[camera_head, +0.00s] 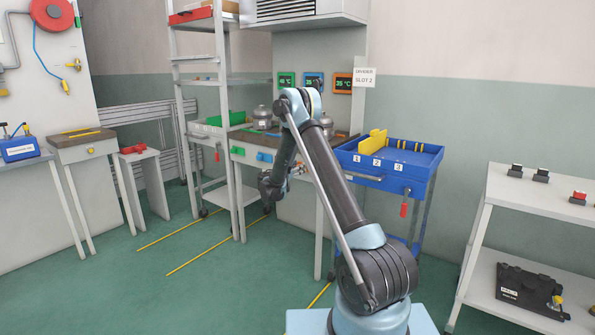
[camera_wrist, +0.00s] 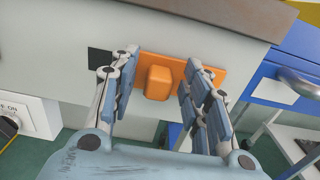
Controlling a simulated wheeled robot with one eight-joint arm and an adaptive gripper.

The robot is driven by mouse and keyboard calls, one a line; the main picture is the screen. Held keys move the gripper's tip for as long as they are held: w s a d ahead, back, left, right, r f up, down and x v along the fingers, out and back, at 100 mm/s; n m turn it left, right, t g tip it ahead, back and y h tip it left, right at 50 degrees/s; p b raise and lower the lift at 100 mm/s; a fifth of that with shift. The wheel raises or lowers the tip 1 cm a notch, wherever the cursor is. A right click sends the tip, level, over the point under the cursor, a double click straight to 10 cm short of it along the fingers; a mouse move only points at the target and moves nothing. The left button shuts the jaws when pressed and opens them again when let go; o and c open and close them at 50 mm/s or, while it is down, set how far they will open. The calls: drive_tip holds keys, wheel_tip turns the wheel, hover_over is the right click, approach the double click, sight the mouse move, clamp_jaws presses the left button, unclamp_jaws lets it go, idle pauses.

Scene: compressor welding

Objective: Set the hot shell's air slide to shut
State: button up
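In the wrist view an orange slide plate (camera_wrist: 207,74) with a raised orange knob (camera_wrist: 158,83) sits on the grey bench front. A black square opening (camera_wrist: 101,60) shows uncovered to the left of the plate. My gripper (camera_wrist: 160,76) is open, its fingers on either side of the knob with gaps visible. In the head view my gripper (camera_head: 272,186) is low at the bench front. An orange-framed display (camera_head: 343,83) reads about 35 °C above the bench. Two silver shells (camera_head: 263,114) (camera_head: 326,122) stand on the bench; my arm hides part of the bench.
Green (camera_head: 238,151) and blue (camera_head: 264,157) slides sit on the bench front further left. A blue cart (camera_head: 389,182) with numbered yellow dividers stands close on the right. A shelf rack (camera_head: 223,100) stands at left. The floor in front is open.

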clamp_jaws()
drive_tip(key=w+a, duration=0.4)
drive_tip(key=a, duration=0.1)
drive_tip(key=shift+a, duration=0.25)
drive_tip(key=shift+w, duration=0.1)
drive_tip(key=shift+o, duration=0.2)
unclamp_jaws()
drive_tip(key=shift+o, duration=0.3)
drive_tip(key=v, duration=1.2)
